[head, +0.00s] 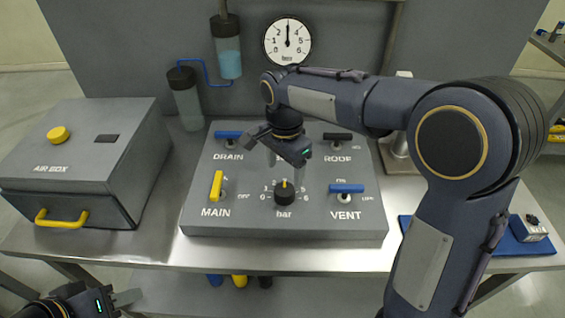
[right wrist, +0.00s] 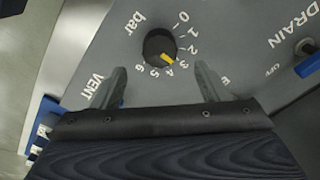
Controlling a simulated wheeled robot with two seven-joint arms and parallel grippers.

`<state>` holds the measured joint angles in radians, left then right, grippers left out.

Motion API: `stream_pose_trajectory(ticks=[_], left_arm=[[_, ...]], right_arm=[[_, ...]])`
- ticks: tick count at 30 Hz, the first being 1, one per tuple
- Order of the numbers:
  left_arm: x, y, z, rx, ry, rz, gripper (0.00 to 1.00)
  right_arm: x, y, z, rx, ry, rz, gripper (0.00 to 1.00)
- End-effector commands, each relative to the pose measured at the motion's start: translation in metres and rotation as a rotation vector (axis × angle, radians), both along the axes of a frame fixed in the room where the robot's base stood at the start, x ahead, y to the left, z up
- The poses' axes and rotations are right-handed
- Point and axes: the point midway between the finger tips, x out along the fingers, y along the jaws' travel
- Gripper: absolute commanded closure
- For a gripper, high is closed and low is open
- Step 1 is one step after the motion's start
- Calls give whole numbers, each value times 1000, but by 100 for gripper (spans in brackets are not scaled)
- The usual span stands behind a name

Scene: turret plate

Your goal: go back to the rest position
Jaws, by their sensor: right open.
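My right gripper (head: 285,162) hangs above the middle of the grey valve panel (head: 310,227), apart from the black bar knob (head: 284,195). In the right wrist view its fingers (right wrist: 160,72) are spread and empty, with the knob (right wrist: 155,44) beyond them. The knob's yellow pointer stands near 3. The yellow MAIN lever (head: 216,186) stands lengthwise; the blue DRAIN lever (head: 228,134), black ROOF lever (head: 337,136) and blue VENT lever (head: 347,188) lie crosswise. My left gripper (head: 122,298) is low at the bottom left, away from the panel; its opening is unclear.
The grey air box (head: 85,150) with a yellow handle (head: 55,222) stands left of the panel. A round gauge (head: 288,41) on the back wall has its needle upright. A blue mat (head: 515,246) lies at the right, partly behind my arm.

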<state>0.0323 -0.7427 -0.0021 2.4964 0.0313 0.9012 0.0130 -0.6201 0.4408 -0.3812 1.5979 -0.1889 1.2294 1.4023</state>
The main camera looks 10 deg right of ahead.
Motion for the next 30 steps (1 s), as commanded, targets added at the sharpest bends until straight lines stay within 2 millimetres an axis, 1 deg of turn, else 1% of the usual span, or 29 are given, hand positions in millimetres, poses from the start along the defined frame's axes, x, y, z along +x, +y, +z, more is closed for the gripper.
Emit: stream_pose_trajectory(ticks=[7, 8, 11, 14, 16, 19, 21, 24, 27, 30], left_arm=[[0, 0, 0, 0, 0, 0, 64], [0, 0, 0, 0, 0, 0, 64], [0, 0, 0, 0, 0, 0, 64], [0, 0, 0, 0, 0, 0, 64], [0, 0, 0, 0, 0, 0, 64], [0, 0, 0, 0, 0, 0, 64], [0, 0, 0, 0, 0, 0, 64], [0, 0, 0, 0, 0, 0, 64], [0, 0, 0, 0, 0, 0, 64], [0, 0, 0, 0, 0, 0, 64]], right_arm=[[-2, -2, 1, 9, -2, 5, 32], [-4, -5, 2, 19, -4, 12, 32], [-19, -20, 8, 80, -19, 69, 32], [-48, -43, 18, 173, -71, 177, 32], [-74, -57, 24, 230, -134, 275, 32], [-113, -71, 29, 276, -247, 420, 32], [-139, -77, 29, 277, -335, 519, 32], [-172, -80, 25, 241, -449, 648, 32], [-197, -79, 17, 181, -533, 756, 32], [-212, -77, 10, 126, -583, 830, 32]])
